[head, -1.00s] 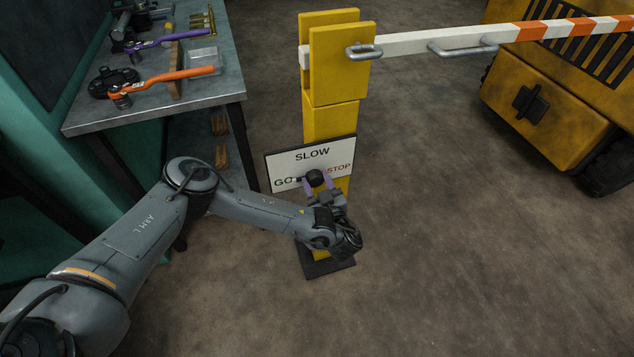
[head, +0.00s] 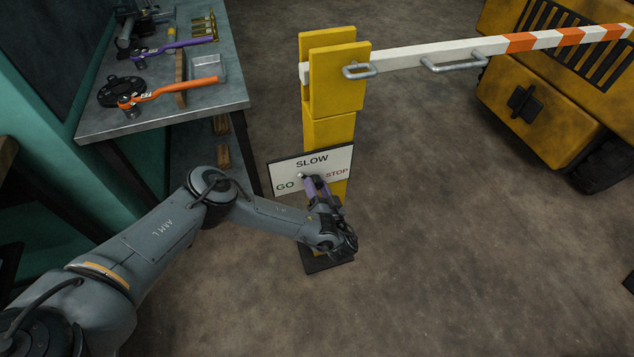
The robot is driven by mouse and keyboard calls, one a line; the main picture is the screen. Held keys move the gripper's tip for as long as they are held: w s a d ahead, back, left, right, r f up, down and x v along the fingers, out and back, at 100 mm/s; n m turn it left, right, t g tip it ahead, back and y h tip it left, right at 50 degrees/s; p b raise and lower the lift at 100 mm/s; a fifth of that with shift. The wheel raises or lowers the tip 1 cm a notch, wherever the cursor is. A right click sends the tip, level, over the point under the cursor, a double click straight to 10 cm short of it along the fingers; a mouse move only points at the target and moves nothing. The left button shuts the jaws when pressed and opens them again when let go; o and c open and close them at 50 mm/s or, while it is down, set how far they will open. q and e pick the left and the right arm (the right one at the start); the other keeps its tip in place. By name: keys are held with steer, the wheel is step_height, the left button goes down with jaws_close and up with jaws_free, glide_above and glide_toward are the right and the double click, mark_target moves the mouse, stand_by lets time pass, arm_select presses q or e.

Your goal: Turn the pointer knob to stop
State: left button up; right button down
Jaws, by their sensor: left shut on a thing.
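A white sign (head: 279,169) on the yellow post (head: 330,130) reads SLOW at the top, GO at the left and STOP at the right. The dark pointer knob (head: 309,181) sits in the sign's lower middle, mostly hidden by my left gripper (head: 313,183). The left gripper's purple fingers are shut on the knob from the front, rolled so that one finger largely covers the other. A small pale spot shows at the knob's upper left. I cannot tell which word the pointer faces. My right gripper is not in view.
A white and orange barrier arm (head: 415,59) with metal loops runs right from the post top. A workbench (head: 180,122) with ratchets stands at the left, a yellow forklift (head: 540,110) at the upper right. The floor right of the post is clear.

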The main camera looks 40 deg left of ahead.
arm_select(q)
steer(key=m+p, duration=0.4)
steer(key=m, duration=0.2)
steer(key=shift+r+m, duration=0.1)
steer(key=shift+m, duration=0.3)
steer(key=m+p, duration=0.1)
steer(key=m, duration=0.1)
steer(key=shift+m+p, duration=0.35)
steer(key=shift+m, duration=0.05)
steer(key=m+p, duration=0.1)
steer(key=m, duration=0.2)
steer(key=shift+m+t+p, duration=0.3)
steer(key=shift+s+f+m+h+p, duration=0.15)
steer(key=shift+m+p, duration=0.65)
steer(key=shift+m, duration=2.7)
steer(key=shift+f+m+h+p, duration=0.15)
steer(key=shift+m+p, duration=0.65)
steer(key=shift+m, duration=2.7)
steer(key=o, duration=1)
